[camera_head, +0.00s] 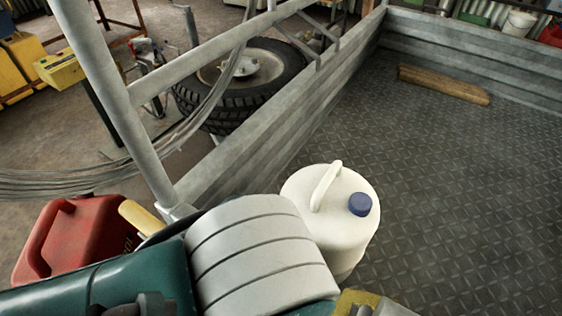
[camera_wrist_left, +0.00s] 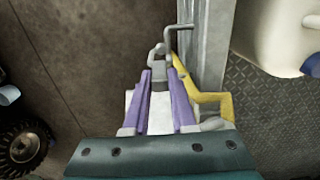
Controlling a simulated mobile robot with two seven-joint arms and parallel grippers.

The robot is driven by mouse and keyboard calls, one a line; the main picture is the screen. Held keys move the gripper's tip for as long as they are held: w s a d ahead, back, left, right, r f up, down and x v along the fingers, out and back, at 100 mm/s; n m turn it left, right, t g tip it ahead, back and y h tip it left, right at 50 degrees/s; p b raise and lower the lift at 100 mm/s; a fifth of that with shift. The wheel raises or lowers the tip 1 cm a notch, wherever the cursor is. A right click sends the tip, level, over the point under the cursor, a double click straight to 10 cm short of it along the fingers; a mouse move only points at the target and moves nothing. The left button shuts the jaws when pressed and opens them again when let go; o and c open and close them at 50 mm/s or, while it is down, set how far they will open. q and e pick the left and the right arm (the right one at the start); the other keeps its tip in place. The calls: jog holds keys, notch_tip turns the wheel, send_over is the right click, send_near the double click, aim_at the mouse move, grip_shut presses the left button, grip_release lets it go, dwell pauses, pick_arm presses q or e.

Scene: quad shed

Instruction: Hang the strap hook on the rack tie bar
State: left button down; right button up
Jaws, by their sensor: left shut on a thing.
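In the left wrist view my left gripper (camera_wrist_left: 159,72) has its purple fingers shut on the strap hook (camera_wrist_left: 160,52), a grey metal piece with a thin bent rod at its far end. A yellow piece (camera_wrist_left: 205,98) lies right of the fingers; whether it is the strap I cannot tell. The hook overlaps the edge of the grey tray rail in this view; I cannot tell whether they touch. The rack tie bar (camera_head: 205,60) is probably the grey tube sloping up from the upright post. My right gripper is not seen.
A white jug (camera_head: 328,222) with a blue cap stands on the tray floor (camera_head: 450,190), close to my arm. A red can (camera_head: 75,240) is at left. Grey cables (camera_head: 90,182) loop beside the rack. A tyre (camera_head: 245,85) and a wood block (camera_head: 445,84) lie farther off.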

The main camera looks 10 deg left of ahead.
pick_arm(q)
jog(key=shift+w+d+f+b, duration=0.2)
jog(key=shift+w+f+b, duration=0.2)
jog(key=shift+f, duration=0.25)
jog(key=shift+w+d+f+b, duration=0.15)
jog(key=shift+w+f+b, duration=0.15)
jog(key=shift+f, duration=0.3)
jog(key=shift+s+f+p, duration=0.1)
jog(key=shift+f+p, duration=0.2)
jog(key=shift+p, duration=0.05)
jog(key=shift+f, duration=0.2)
jog(key=c, duration=0.7)
grip_release()
